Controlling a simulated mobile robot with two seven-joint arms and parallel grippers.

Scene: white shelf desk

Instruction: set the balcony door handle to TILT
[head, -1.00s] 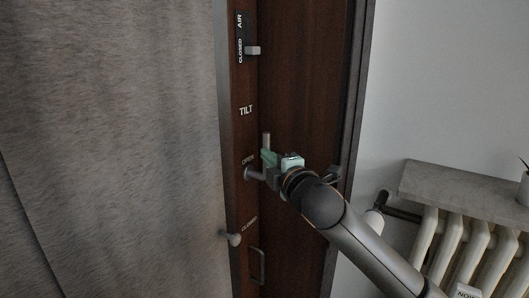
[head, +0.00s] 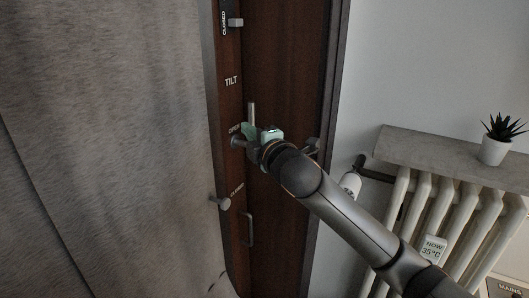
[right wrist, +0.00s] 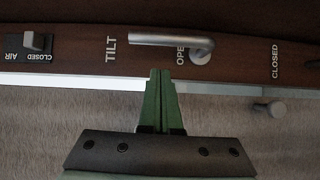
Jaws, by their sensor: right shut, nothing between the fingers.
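The balcony door handle (head: 251,112) is a grey metal lever on the dark wood door frame. It also shows in the right wrist view (right wrist: 165,40), where its free end points toward the TILT label (right wrist: 110,49) and its pivot end lies by the partly covered OPEN label (right wrist: 180,50). The CLOSED label (right wrist: 275,62) is on the other side. In the head view the lever stands upright, below the TILT label (head: 231,82). My right gripper (head: 250,132), with green fingers (right wrist: 160,74), is shut and empty beside the lever; contact cannot be told. My left gripper is out of view.
A small slider (right wrist: 37,42) sits on the AIR/CLOSED plate above TILT. A round knob (head: 220,203) and a pull handle (head: 248,230) are lower down. At right, a radiator (head: 415,205) stands under a shelf (head: 430,150) with a potted plant (head: 495,140). Grey curtain-like fabric (head: 110,150) fills the left.

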